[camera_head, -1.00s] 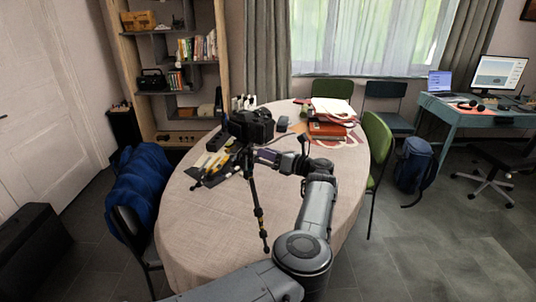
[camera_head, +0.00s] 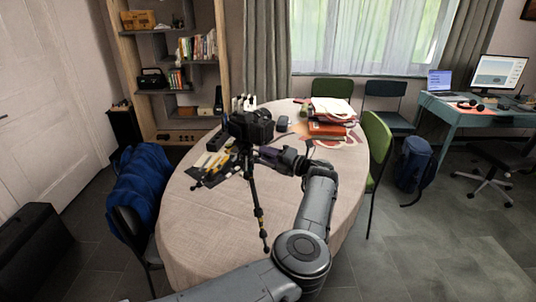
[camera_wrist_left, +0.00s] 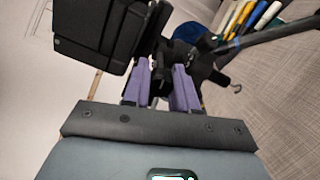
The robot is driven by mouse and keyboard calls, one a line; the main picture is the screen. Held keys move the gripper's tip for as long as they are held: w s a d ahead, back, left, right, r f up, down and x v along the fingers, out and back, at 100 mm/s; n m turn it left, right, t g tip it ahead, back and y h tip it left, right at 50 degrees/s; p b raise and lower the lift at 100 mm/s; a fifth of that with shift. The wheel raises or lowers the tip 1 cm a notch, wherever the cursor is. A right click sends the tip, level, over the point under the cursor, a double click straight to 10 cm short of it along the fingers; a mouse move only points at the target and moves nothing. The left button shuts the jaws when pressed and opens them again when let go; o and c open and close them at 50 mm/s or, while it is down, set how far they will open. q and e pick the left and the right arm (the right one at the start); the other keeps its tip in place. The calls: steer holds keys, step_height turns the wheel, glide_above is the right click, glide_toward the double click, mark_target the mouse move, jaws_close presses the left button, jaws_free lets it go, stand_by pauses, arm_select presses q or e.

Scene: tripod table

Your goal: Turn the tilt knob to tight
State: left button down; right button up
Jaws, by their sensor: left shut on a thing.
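A black camera (camera_head: 252,126) sits on top of a black tripod (camera_head: 257,212) that stands on the round table (camera_head: 210,235). In the left wrist view the camera is the large black box (camera_wrist_left: 95,40) at the upper left. My left gripper (camera_head: 262,153) is just below the camera at the tripod head, coming from the right. Its purple fingers (camera_wrist_left: 160,78) are closed around a small dark part at the tripod head, seemingly the tilt knob; the fingers hide most of it. I cannot read the knob's setting. My right gripper is not in view.
Yellow-handled tools (camera_head: 215,165) lie left of the tripod. Red folders and papers (camera_head: 328,118) are stacked at the back right of the table. Green chairs stand close to the right edge, and a chair with a blue jacket (camera_head: 150,195) is at the left. The table's front is clear.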

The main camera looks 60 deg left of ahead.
arm_select(q)
steer(key=shift+m, duration=0.8)
steer(key=c, duration=0.9)
jaws_free()
